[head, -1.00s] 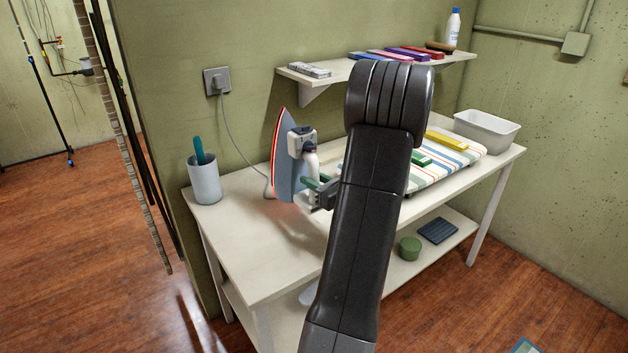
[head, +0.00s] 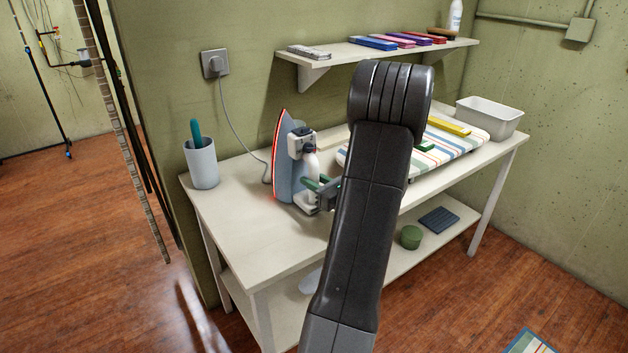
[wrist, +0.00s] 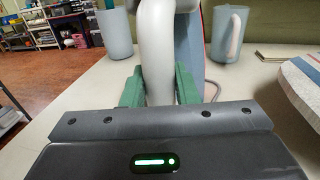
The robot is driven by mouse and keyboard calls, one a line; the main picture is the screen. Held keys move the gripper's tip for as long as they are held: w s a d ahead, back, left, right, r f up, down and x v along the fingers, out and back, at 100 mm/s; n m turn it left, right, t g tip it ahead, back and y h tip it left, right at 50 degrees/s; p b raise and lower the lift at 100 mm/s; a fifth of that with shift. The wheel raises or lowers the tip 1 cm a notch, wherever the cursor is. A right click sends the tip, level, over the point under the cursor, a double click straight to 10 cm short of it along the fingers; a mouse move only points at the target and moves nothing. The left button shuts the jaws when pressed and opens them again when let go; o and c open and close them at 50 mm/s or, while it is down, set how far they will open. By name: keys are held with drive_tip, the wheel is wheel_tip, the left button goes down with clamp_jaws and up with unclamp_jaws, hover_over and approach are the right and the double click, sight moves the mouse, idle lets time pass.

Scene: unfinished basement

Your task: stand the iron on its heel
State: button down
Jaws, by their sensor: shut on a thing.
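The iron (head: 285,165) is upright at the table's left half, tip up, its blue-grey, red-edged soleplate facing left. Its white heel end is low at the tabletop; I cannot tell for sure whether it touches. My gripper (head: 320,187) reaches in from the right, its green fingers shut on the iron's pale handle. In the wrist view the fingers of my gripper (wrist: 158,88) stand on both sides of the white handle (wrist: 155,45), with a strip of the soleplate behind. My arm hides part of the table.
The table (head: 245,235) has free room in front of the iron. A grey cup (head: 201,165) with a teal-handled tool stands left. A cord runs from the wall socket (head: 215,63) behind the iron. A striped pad (head: 460,148) and white bin (head: 490,118) are right; a shelf (head: 340,58) is above.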

idle(0.8)
drive_tip(key=c, duration=1.1)
unclamp_jaws()
drive_tip(key=shift+o, duration=0.2)
drive_tip(key=shift+s+f, duration=0.1)
drive_tip(key=shift+f, duration=0.15)
drive_tip(key=v, duration=1.3)
drive_tip(key=shift+s+d+b, duration=0.25)
drive_tip(key=shift+d+b, duration=0.1)
drive_tip(key=shift+b, duration=0.05)
drive_tip(key=shift+w+a+r, duration=0.1)
drive_tip(key=shift+r, duration=0.05)
drive_tip(key=x, duration=1.3)
drive_tip(key=shift+w+a+p, duration=0.15)
drive_tip(key=shift+a+p, duration=0.1)
drive_tip(key=shift+p, duration=0.05)
drive_tip(key=shift+r, duration=0.1)
